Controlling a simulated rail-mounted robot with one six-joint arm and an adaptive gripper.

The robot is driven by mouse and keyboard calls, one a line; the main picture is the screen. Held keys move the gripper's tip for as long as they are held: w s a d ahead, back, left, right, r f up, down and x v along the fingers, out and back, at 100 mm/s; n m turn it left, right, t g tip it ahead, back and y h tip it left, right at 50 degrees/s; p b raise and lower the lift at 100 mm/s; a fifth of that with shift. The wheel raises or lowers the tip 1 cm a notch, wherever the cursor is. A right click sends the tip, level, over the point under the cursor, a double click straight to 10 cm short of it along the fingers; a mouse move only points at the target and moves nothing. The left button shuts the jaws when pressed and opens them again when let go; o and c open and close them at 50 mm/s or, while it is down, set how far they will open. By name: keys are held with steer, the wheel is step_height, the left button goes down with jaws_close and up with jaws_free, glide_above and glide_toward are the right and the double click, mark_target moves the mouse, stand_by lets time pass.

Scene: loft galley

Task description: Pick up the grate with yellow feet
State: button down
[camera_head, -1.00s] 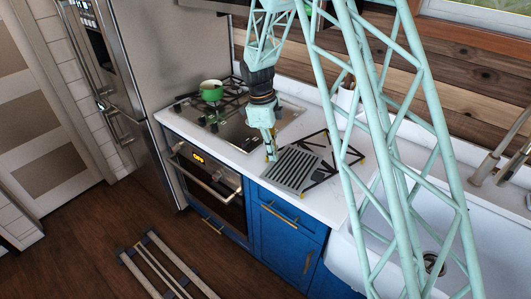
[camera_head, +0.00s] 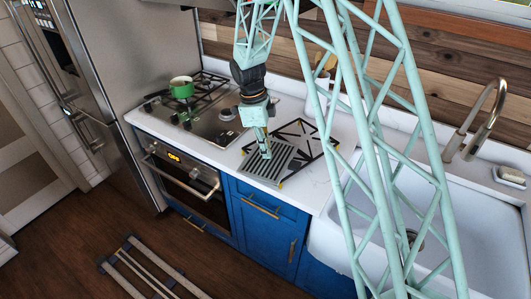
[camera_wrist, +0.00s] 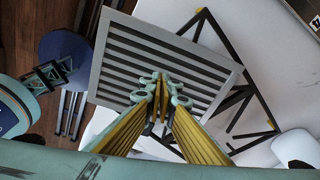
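The black grate with yellow feet (camera_head: 311,132) lies on the white counter right of the stove. It is an open frame of thin dark bars. In the wrist view the grate (camera_wrist: 268,92) shows at the right. A grey slotted plate (camera_head: 283,172) overlaps its left side and hides part of it; it fills the middle of the wrist view (camera_wrist: 112,42). My gripper (camera_head: 266,154) points down over the slotted plate, left of the grate's visible bars. In the wrist view my gripper's yellow-padded fingers (camera_wrist: 161,95) come together at the tips. I see nothing clearly held; contact with the plate is unclear.
The stove (camera_head: 205,108) with a green pot (camera_head: 181,87) is left of the plate. The white sink (camera_head: 440,215) with its tall faucet (camera_head: 480,120) is at the right. My arm's lattice crosses the view. Some counter is clear between grate and sink.

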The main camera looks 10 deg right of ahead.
mark_target(259, 156)
steer(key=shift+f, duration=0.15)
steer(key=shift+w+a+b, duration=0.15)
steer(key=shift+w+a, duration=0.15)
steer(key=shift+a, duration=0.45)
steer(key=shift+w+a+b, duration=0.15)
steer(key=shift+w+a, duration=0.15)
steer(key=shift+a, duration=0.45)
steer(key=shift+r, duration=0.75)
steer(key=shift+r, duration=0.1)
steer(key=shift+w+r, duration=0.1)
steer(key=shift+r, duration=0.2)
steer(key=w+a, duration=0.1)
steer(key=a, duration=0.2)
steer(key=w+a, duration=0.2)
steer(key=a, duration=0.2)
steer(key=w+a, duration=0.2)
steer(key=a, duration=0.2)
steer(key=shift+b, duration=0.4)
